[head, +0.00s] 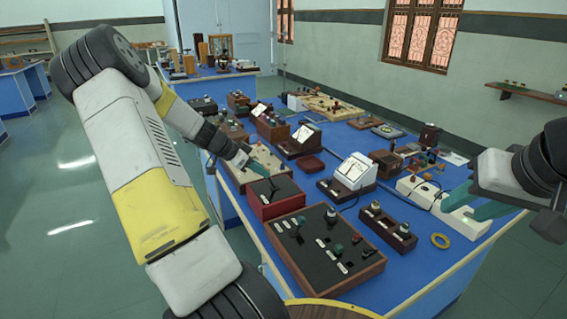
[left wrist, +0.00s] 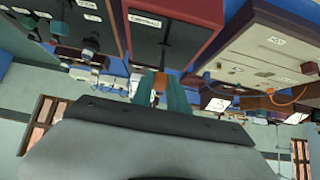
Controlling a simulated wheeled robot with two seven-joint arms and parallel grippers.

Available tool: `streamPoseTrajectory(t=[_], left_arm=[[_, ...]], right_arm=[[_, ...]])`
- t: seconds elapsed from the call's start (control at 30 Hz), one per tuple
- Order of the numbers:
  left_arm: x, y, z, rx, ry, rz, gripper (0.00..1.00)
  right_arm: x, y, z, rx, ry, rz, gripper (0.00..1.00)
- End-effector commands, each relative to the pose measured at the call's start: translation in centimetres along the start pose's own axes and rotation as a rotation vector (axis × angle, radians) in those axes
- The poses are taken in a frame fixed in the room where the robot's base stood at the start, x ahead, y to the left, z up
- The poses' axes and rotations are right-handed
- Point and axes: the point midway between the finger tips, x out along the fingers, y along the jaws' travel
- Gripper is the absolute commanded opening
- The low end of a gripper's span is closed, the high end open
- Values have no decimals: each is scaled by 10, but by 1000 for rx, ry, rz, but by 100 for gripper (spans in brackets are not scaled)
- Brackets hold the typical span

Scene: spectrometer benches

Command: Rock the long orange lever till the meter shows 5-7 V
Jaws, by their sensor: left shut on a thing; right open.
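My left gripper (head: 258,164) reaches over the box with the red sides and dark top (head: 278,202). In the left wrist view its teal fingers are shut on the orange lever (left wrist: 159,83), of which only a small part shows between them. In the head view I cannot make out the lever. A meter with a white sloping face (head: 356,169) stands right of the red box; its needle is too small to read, and I cannot tell whether it belongs to the lever. My right gripper (head: 468,202) is open and empty at the bench's right side.
A wooden tray with a black panel (head: 326,247) lies in front of the red box. Other meters (head: 304,138) stand behind. Bare blue bench shows near the front right edge.

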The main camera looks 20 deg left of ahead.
Motion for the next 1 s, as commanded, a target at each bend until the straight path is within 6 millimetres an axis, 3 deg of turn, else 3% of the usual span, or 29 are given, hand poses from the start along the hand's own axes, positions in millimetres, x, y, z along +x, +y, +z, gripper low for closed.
streamPoseTrajectory(t=[0.2, 0.77, 0.8, 0.87, 1.0], left_arm=[[-2, -1, 14, -2, -9, -2, 0], [-2, 0, 17, -3, -10, -1, 0], [-2, 0, 17, -4, -10, -1, 28], [-2, 0, 16, -3, -9, -1, 40], [-2, 0, 15, -2, -7, 0, 42]], right_arm=[[0, 0, 0, 0, 0, 0, 42], [0, 0, 0, 0, 0, 0, 42], [0, 0, 0, 0, 0, 0, 42], [0, 0, 0, 0, 0, 0, 42], [0, 0, 0, 0, 0, 0, 42]])
